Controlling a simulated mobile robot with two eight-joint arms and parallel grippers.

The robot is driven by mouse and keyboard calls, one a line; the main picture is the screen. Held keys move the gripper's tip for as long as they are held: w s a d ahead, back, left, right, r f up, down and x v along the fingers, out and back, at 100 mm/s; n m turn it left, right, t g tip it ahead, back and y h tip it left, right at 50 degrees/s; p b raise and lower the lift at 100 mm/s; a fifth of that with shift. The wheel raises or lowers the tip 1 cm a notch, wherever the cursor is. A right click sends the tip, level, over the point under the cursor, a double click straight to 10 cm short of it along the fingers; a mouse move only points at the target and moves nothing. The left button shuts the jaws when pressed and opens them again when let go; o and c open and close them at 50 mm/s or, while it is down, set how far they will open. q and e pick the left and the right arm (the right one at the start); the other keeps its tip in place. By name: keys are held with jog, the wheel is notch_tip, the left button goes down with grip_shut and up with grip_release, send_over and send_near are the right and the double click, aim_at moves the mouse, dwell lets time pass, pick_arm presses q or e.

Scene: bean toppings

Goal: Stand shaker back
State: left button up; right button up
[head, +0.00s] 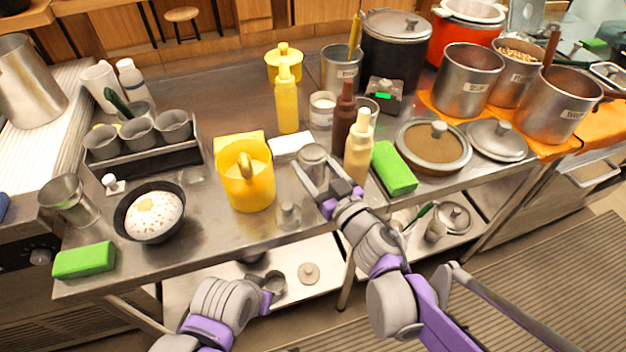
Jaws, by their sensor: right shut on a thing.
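A small grey, see-through shaker (312,155) stands roughly upright between the fingers of my right gripper (314,174). The gripper is shut on it near the middle of the counter. I cannot tell whether the shaker's base touches the counter. A second small clear, domed shaker-like piece (288,214) stands near the counter's front edge, left of my right wrist. A dark bowl of white food with an orange-brown topping (155,212) sits at the front left. My left arm shows at the bottom, but its fingertips do not show.
A yellow pitcher (246,178) stands left of the held shaker. A brown bottle (343,115), a cream bottle (358,150) and a green block (394,168) crowd its right. A white tray (291,145) lies behind it. Bare counter (220,222) shows between bowl and pitcher.

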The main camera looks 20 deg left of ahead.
aim_at(319, 186)
jog(key=shift+f+b, duration=0.5)
jog(key=shift+f, duration=1.55)
jog(key=shift+f, duration=0.1)
jog(key=o, duration=1)
jog(key=shift+o, duration=0.2)
jog(key=v, duration=1.2)
jog(key=shift+r+p, duration=0.2)
jog(key=shift+p, duration=0.25)
